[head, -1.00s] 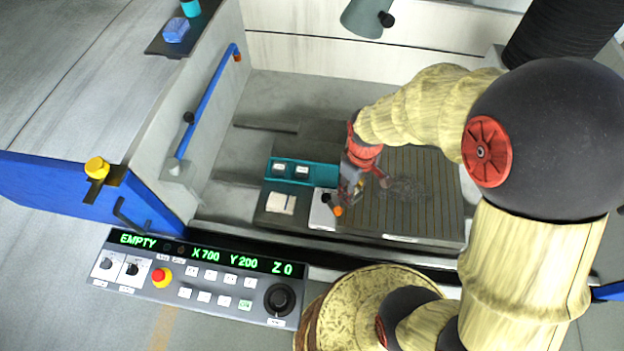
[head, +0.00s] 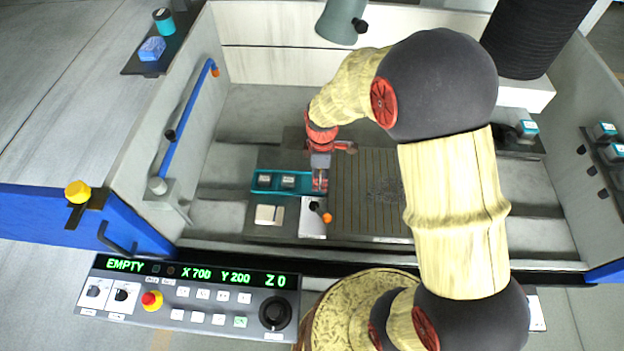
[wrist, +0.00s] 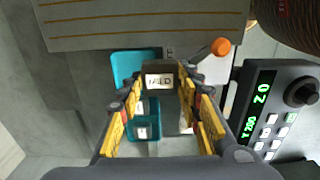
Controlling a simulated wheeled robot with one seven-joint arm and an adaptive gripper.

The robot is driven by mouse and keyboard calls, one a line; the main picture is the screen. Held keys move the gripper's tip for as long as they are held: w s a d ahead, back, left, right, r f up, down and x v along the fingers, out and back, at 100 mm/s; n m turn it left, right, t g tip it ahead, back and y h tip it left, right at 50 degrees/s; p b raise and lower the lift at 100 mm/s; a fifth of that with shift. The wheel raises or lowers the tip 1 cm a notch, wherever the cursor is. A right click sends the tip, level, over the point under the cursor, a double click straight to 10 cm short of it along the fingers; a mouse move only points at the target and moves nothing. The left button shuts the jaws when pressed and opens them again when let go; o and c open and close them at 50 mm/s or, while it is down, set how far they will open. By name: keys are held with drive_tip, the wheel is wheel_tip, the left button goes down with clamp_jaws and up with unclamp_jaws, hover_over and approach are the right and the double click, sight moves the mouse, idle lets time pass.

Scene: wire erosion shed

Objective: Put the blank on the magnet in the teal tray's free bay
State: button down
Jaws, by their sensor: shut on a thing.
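My gripper (wrist: 159,88) is shut on a dark block with a white lettered label, the blank (wrist: 159,70). In the head view my gripper (head: 320,188) hangs by the right end of the teal tray (head: 252,190), behind the magnet; the blank cannot be made out there. The tray (wrist: 117,58) lies beyond and left of my fingers in the wrist view. Its left and middle bays hold labelled blanks (head: 265,180) (head: 289,181). The right bay looks empty, partly covered by my gripper. The magnet (head: 308,229) is a pale plate with an orange-tipped lever (head: 325,216).
A pale square piece (head: 269,214) lies left of the magnet. The slotted bed (head: 365,205) to the right is clear. The control panel (head: 190,295) stands in front, its display reading EMPTY. A blue rail (head: 188,125) runs along the left wall.

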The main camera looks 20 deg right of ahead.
drive_tip(key=w+f, duration=0.6)
drive_tip(key=shift+a+f+b, duration=0.1)
drive_tip(key=shift+a+b, duration=0.15)
drive_tip(key=shift+b, duration=0.15)
wheel_tip(320, 180, down, 3)
drive_tip(key=shift+f, duration=0.15)
drive_tip(key=shift+b, duration=0.3)
drive_tip(key=c, duration=1.7)
unclamp_jaws()
drive_tip(key=shift+f, duration=0.15)
drive_tip(key=shift+o, duration=0.8)
